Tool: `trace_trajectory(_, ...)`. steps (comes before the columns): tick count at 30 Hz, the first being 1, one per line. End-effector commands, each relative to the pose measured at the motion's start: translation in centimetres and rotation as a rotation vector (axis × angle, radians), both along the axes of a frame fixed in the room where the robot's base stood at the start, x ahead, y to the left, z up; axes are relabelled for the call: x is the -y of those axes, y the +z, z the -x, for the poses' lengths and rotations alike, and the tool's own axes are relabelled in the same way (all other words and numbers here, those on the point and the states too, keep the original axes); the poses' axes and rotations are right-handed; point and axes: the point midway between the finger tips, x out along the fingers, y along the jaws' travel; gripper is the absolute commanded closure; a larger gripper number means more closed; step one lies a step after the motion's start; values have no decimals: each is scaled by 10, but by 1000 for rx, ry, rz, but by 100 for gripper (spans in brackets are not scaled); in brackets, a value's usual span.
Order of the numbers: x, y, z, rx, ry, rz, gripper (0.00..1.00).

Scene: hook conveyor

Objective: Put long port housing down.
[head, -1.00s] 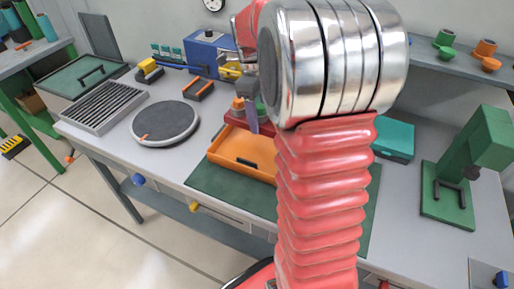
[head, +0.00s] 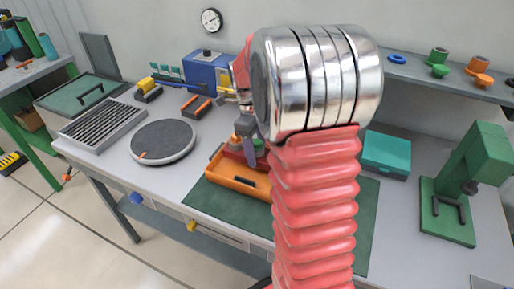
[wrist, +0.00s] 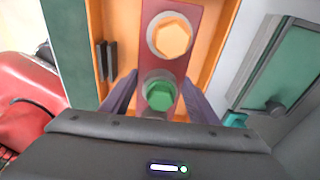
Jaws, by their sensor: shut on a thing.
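The long port housing is a red bar (wrist: 176,62) with an orange hexagonal port and a green one on top. In the wrist view it runs up the picture between my two fingers. My gripper (wrist: 158,97) is shut on it near the green port. In the head view my gripper (head: 249,153) points down, with part of the red housing (head: 231,149) beside it. The housing is over or in the orange tray (head: 224,178); I cannot tell whether it touches the tray floor. My arm hides the tray's right part.
The tray, also in the wrist view (wrist: 124,40), lies on a dark green mat (head: 215,207). A round grey turntable (head: 163,140) is to the left, a blue box (head: 208,72) behind. A teal box (head: 386,153) and green press (head: 448,205) stand right.

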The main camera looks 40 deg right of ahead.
Motion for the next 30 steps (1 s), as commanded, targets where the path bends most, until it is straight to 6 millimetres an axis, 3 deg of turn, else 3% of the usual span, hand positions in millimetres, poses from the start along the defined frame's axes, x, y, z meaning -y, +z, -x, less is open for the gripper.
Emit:
trace_trajectory(5, 0, 0, -1, 4, 0, 2, 100)
trace_trajectory(17, 0, -33, -1, 4, 1, 2, 100)
trace_trajectory(29, 0, -36, -1, 5, 1, 2, 100)
trace_trajectory(30, -1, -39, 0, 0, 1, 0, 44)
